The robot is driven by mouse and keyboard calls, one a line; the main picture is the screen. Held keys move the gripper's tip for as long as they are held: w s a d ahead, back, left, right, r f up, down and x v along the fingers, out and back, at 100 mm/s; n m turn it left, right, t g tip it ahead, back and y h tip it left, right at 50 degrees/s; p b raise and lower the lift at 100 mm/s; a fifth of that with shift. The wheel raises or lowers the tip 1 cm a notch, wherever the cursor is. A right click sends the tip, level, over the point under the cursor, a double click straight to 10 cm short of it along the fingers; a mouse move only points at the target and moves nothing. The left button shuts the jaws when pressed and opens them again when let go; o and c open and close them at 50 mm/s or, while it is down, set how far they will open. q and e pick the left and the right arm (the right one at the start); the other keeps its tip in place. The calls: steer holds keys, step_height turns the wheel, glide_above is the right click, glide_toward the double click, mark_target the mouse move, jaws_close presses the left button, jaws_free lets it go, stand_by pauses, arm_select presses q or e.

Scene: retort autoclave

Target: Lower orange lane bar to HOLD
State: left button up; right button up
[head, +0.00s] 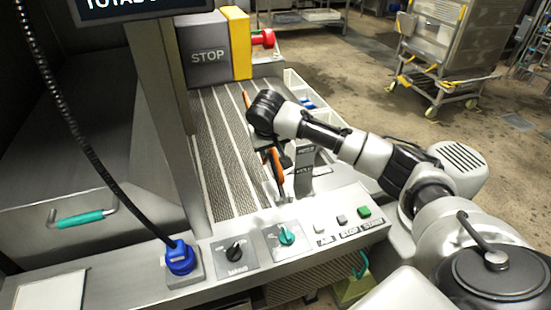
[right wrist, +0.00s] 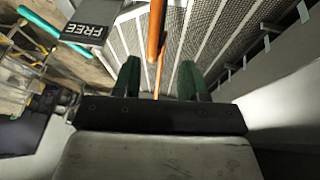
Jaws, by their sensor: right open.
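The orange lane bar (head: 277,165) runs along the right side of the ribbed conveyor lanes, partly hidden by my right arm in the head view. In the right wrist view the orange bar (right wrist: 156,35) comes down from the top edge, and its thin end lies in line with the gap between my fingers. My right gripper (right wrist: 159,80) is open, with one green finger on each side of that line; contact cannot be told. A grey label reading FREE (right wrist: 88,30) is beside the bar. A dark labelled post (head: 303,172) stands right of the bar; its lettering is too small to read surely. My left gripper is not in view.
A grey STOP block (head: 207,55) with a yellow side stands at the far end of the lanes. The front panel holds a black knob (head: 235,250), a teal knob (head: 287,234) and several push buttons. A blue plug (head: 180,258) with a black cable is at left.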

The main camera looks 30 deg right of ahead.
mark_target(275, 154)
steer(key=x, duration=0.7)
steer(key=d+x, duration=0.1)
steer(key=x, duration=0.2)
steer(key=shift+w+d+r+p, duration=0.1)
steer(key=shift+w+d+p, duration=0.1)
steer(key=shift+w+p, duration=0.15)
jaws_close()
